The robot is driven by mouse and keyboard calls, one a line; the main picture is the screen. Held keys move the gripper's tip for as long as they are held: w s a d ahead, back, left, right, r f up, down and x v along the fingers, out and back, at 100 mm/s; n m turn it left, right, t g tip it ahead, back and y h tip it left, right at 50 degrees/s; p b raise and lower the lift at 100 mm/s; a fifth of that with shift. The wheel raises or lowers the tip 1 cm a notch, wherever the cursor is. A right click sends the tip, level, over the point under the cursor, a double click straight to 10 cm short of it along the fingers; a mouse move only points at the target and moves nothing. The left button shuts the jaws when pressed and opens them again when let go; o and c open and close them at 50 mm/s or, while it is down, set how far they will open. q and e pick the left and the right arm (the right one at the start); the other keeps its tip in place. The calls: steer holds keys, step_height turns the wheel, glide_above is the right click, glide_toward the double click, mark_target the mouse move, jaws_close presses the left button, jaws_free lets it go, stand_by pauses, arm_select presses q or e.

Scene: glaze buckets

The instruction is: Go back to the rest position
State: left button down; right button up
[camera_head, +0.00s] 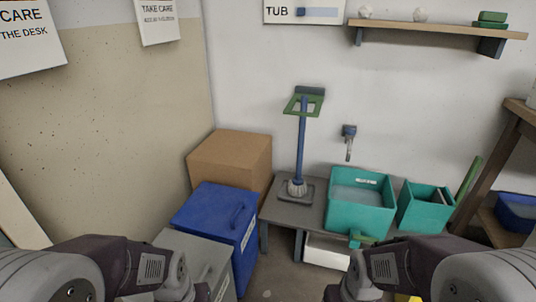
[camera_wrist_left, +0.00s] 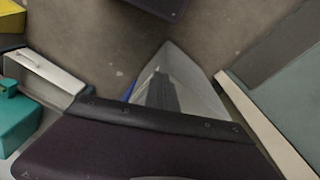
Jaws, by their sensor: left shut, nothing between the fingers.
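My left gripper (camera_wrist_left: 168,50) shows in the left wrist view as a pale wedge beyond a dark purple housing. It is shut and empty, with bare floor around its tip. In the head view my two arms come in at the lower left and lower right corners, bent and roughly mirrored. The fingers of both grippers are out of sight there.
A blue bin (camera_head: 218,222) and a cardboard box (camera_head: 230,163) stand left of centre. A low grey bench (camera_head: 285,215) holds a blue-handled tool (camera_head: 301,145) on a stand. Teal tubs (camera_head: 360,212) stand right. A shelf (camera_head: 440,31) hangs above.

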arm_select(q)
step_height(320, 180, up, 38)
steer(key=m+p, duration=0.1)
steer(key=p, duration=3.7)
steer(key=shift+w+m, duration=0.25)
steer(key=shift+m, duration=0.15)
